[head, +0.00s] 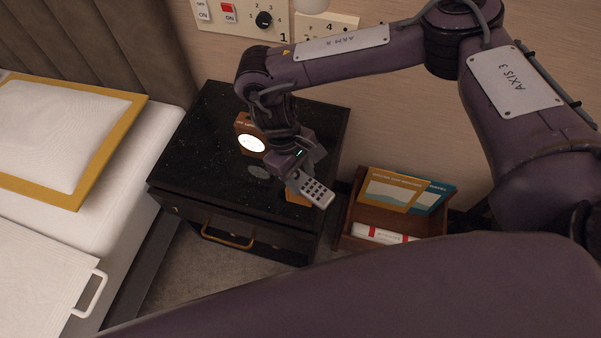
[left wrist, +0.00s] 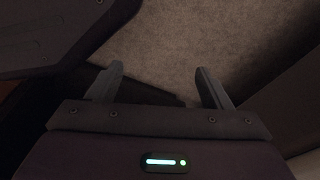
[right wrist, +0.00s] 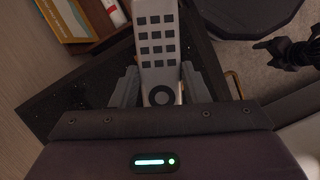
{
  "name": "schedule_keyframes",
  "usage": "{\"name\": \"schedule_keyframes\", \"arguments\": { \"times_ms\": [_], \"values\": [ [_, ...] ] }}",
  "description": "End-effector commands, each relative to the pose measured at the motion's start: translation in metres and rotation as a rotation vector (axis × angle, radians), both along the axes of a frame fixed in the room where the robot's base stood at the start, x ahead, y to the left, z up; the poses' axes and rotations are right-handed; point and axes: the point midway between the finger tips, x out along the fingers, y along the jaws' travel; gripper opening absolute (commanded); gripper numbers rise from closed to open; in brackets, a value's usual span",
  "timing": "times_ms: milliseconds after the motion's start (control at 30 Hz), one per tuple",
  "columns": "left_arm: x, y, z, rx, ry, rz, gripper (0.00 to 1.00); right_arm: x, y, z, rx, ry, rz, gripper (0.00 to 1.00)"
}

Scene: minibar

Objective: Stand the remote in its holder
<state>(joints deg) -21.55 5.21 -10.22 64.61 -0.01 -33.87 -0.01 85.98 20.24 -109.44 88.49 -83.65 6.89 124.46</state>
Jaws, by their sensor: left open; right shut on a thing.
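The remote (head: 316,190) is light grey with dark buttons. My right gripper (head: 298,176) is shut on it above the front right corner of the black nightstand (head: 190,145). The remote is tilted, its far end pointing to the lower right in the head view. In the right wrist view the remote (right wrist: 157,45) extends out between the fingers (right wrist: 159,84). A small orange-brown wooden piece (head: 293,198), perhaps the holder, shows below the remote, mostly hidden by gripper and remote. My left gripper (left wrist: 158,72) is open and empty, with carpet beyond its fingers.
A wooden clock (head: 251,142) with a lit face stands on the nightstand, close to my right wrist. A brown open box (head: 345,240) with booklets and a white-and-red tube is right of the nightstand. The bed (head: 140,170) is at left. The nightstand's left top is clear.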

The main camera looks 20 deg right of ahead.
Motion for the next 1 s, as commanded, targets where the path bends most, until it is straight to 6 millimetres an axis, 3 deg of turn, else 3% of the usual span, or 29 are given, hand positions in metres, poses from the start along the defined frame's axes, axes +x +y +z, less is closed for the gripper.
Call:
{"name": "schedule_keyframes", "arguments": {
  "times_ms": [133,167,300,667,800,1000],
  "values": [
    [0.001,0.000,0.000,0.000,0.000,0.000,0.73,0.000,0.000,-0.005,0.000,0.002,0.001,0.17],
    [0.001,0.000,0.000,0.000,0.001,0.000,0.73,0.000,0.000,-0.004,0.001,0.001,0.001,0.44],
    [0.001,0.000,0.001,0.000,0.001,0.000,0.73,0.000,0.000,-0.004,0.000,0.000,0.001,0.62],
    [0.001,0.000,0.002,0.000,-0.002,0.000,0.73,0.001,0.000,0.001,0.001,-0.002,0.001,0.63],
    [-0.001,0.000,0.004,-0.002,-0.009,0.000,0.73,0.005,0.003,0.021,0.001,-0.005,0.003,0.63],
    [-0.026,0.005,-0.007,0.002,0.015,-0.002,0.73,0.016,0.010,0.064,0.000,-0.006,0.003,0.63]
  ]
}}
